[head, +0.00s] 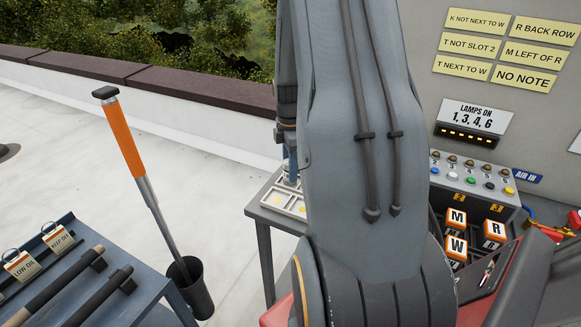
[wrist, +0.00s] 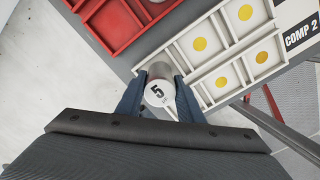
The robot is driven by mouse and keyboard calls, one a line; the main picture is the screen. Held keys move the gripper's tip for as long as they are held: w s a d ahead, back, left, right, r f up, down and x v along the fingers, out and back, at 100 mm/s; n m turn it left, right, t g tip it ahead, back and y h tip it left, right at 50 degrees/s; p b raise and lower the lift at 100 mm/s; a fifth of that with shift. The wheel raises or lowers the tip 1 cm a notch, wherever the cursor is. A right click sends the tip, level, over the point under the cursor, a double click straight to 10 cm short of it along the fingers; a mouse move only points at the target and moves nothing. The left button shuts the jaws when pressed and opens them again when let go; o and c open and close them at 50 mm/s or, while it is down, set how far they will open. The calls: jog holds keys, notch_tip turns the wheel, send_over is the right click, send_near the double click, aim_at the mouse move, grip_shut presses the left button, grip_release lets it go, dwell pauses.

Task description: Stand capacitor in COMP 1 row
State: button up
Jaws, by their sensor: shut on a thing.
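My gripper (wrist: 160,103) is shut on a capacitor (wrist: 160,76), a silvery cylinder with a pale end marked 5. The capacitor is over or beside the near left end of the white compartment tray (wrist: 228,64); I cannot tell whether it touches the tray. Yellow dots mark several of the tray's cells. A COMP 2 label (wrist: 302,34) is at the tray's right end; no COMP 1 label is readable. In the head view my arm hides most of this area, and only part of the white tray (head: 283,204) shows.
In the head view, a lamp panel (head: 470,182) and lettered blocks (head: 457,248) stand right of my arm.

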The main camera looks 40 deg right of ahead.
jog(key=shift+f, duration=0.1)
jog(key=o, duration=1.1)
notch_tip(320, 180, up, 12)
jog(key=b, duration=0.3)
jog(key=s+a+f+m, duration=0.2)
jog(key=s+a+m, duration=0.1)
jog(key=a, duration=0.6)
jog(key=s+a+f+m, duration=0.2)
jog(key=a+m, duration=0.4)
jog(key=a, duration=0.4)
jog(key=s+a+f+m+t, duration=0.1)
jog(key=s+a+m, duration=0.3)
jog(key=a, duration=0.5)
jog(key=shift+a+f+m, duration=0.15)
jog(key=shift+f+m, duration=0.15)
jog(key=shift+f, duration=0.15)
jog(key=shift+s, duration=0.1)
